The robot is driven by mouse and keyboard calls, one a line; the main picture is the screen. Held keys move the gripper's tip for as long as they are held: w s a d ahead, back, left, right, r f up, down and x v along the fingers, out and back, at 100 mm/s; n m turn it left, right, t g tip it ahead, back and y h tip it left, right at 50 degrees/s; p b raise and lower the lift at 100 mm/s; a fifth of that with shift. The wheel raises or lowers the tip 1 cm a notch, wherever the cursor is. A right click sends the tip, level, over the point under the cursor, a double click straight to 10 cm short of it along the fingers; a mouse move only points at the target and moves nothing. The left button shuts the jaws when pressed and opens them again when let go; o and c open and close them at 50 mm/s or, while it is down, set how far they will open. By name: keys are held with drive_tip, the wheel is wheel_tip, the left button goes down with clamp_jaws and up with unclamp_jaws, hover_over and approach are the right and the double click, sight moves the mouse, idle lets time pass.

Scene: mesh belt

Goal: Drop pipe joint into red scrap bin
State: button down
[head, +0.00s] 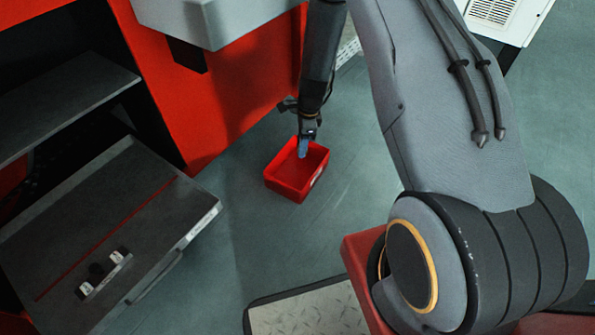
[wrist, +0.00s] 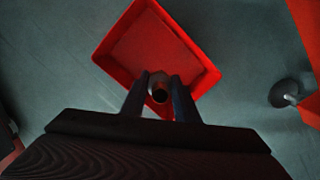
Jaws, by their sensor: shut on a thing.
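The red scrap bin (head: 285,185) stands on the floor below my arm, with its open top facing up. In the wrist view the red bin (wrist: 120,42) lies under and beyond my fingers. My gripper (head: 303,150) points down over the bin. In the wrist view my gripper (wrist: 160,92) is shut on the pipe joint (wrist: 159,90), a small grey piece with a dark round opening. The joint is held above the bin's near part. In the head view the joint is too small to tell apart from the fingers. The bin's visible floor looks empty.
A red machine (head: 235,85) with a grey box stands behind the bin. A metal tread plate (head: 315,312) lies at the front. The floor (head: 260,245) around the bin is clear.

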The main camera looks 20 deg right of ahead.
drive_tip(key=c, duration=1.3)
unclamp_jaws()
drive_tip(key=shift+r, duration=0.15)
drive_tip(key=r+p, duration=0.1)
drive_tip(key=r, duration=0.1)
drive_tip(key=r+p, duration=0.1)
drive_tip(key=r, duration=0.2)
drive_tip(key=d+r+p, duration=0.1)
drive_tip(key=r, duration=0.1)
drive_tip(key=shift+s+r, duration=0.1)
drive_tip(key=shift+r, duration=0.2)
